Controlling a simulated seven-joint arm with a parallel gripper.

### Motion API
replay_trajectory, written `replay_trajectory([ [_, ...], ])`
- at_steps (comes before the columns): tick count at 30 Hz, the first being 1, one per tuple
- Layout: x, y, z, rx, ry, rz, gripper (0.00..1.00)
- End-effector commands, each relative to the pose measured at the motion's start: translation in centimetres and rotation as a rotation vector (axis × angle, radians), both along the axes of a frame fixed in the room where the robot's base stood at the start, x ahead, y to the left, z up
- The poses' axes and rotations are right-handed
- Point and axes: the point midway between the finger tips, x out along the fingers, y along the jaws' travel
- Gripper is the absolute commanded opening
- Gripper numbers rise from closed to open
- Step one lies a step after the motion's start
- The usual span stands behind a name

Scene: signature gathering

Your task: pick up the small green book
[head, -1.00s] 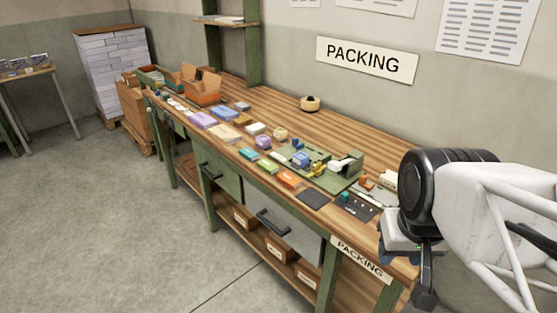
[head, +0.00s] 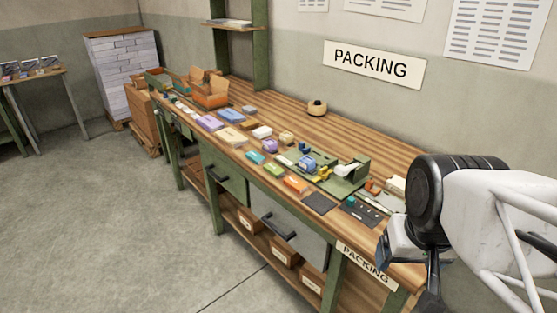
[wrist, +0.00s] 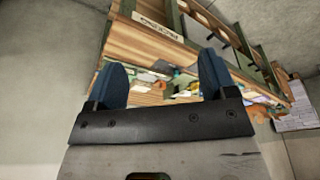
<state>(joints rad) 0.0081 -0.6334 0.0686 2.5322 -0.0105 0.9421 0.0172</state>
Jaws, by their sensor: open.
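The small green book (head: 273,170) appears as a small flat green block near the front edge of the packing bench, between a teal block (head: 255,157) and an orange block (head: 295,185). My gripper (head: 408,262) hangs at the right end of the bench, well to the right of the green book and apart from it. In the wrist view my gripper (wrist: 165,72) has its two blue fingers spread wide with nothing held between them. The bench top shows beyond the fingers there; I cannot pick out the green book in that view.
The wooden bench (head: 375,148) carries several small coloured boxes along its front. A green fixture (head: 345,183) and a dark square mat (head: 320,203) lie right of the book. Open orange cartons (head: 211,95) stand at the far left. The floor in front is clear.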

Motion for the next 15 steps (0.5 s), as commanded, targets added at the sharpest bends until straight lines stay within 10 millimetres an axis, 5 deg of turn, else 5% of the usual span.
replay_trajectory([
  [8,1.0,0.1,0.4,-0.002,0.004,0.012,0.78],
  [15,4.7,0.8,1.6,-0.008,0.021,0.061,0.78],
])
